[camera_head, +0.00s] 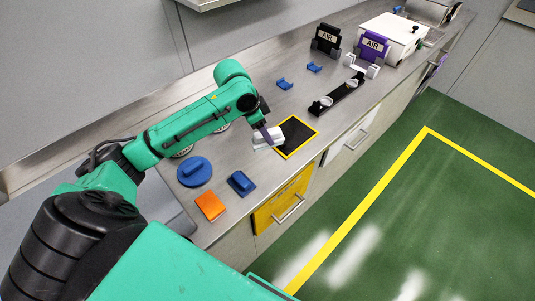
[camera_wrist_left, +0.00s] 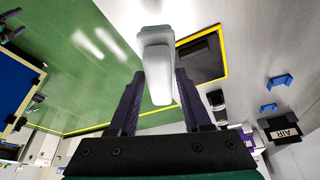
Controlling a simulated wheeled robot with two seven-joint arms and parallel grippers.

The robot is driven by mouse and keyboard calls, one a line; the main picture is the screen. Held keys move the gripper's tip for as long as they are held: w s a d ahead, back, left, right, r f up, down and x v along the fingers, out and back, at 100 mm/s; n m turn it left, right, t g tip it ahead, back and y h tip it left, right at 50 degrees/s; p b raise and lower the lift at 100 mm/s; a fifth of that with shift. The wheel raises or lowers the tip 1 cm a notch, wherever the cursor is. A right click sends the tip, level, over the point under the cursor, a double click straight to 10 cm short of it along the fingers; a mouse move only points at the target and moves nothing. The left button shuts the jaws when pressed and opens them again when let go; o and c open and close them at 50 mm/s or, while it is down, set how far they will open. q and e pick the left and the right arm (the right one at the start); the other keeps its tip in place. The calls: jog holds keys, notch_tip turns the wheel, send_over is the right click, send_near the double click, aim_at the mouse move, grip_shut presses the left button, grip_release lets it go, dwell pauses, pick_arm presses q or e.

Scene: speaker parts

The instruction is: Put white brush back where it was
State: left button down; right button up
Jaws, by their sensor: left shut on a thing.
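The white brush (camera_head: 267,138) is held above the steel counter, beside the left edge of a black mat (camera_head: 297,137) with a yellow border. My left gripper (camera_head: 266,130) is shut on it. In the left wrist view the brush (camera_wrist_left: 157,55) sits between the two dark fingers of the left gripper (camera_wrist_left: 158,88) and points away from the palm. The black mat also shows in that view (camera_wrist_left: 200,58), to the right of the brush. Whether the brush touches anything below cannot be told. My right gripper is not in view.
Near the arm lie a round blue part (camera_head: 194,171), a blue block (camera_head: 241,183) and an orange square (camera_head: 210,205). Blue brackets (camera_head: 285,84) and a black holder (camera_head: 337,96) lie farther back. Black and purple AIR boxes (camera_head: 374,47) stand at the far end.

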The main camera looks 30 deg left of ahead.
aim_at(253, 137)
pick_arm(q)
jog(key=f, duration=0.7)
jog(key=f+p, duration=0.1)
jog(key=f, duration=0.3)
jog(key=shift+w+f, duration=0.15)
jog(key=shift+w, duration=0.1)
jog(key=shift+f, duration=0.1)
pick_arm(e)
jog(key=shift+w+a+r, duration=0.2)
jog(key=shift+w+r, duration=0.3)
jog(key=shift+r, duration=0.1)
pick_arm(q)
jog(key=shift+c, duration=1.7)
grip_release()
jog(key=shift+f, duration=0.1)
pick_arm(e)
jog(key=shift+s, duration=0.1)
pick_arm(q)
jog(key=b+v, duration=0.1)
jog(key=v, duration=1.1)
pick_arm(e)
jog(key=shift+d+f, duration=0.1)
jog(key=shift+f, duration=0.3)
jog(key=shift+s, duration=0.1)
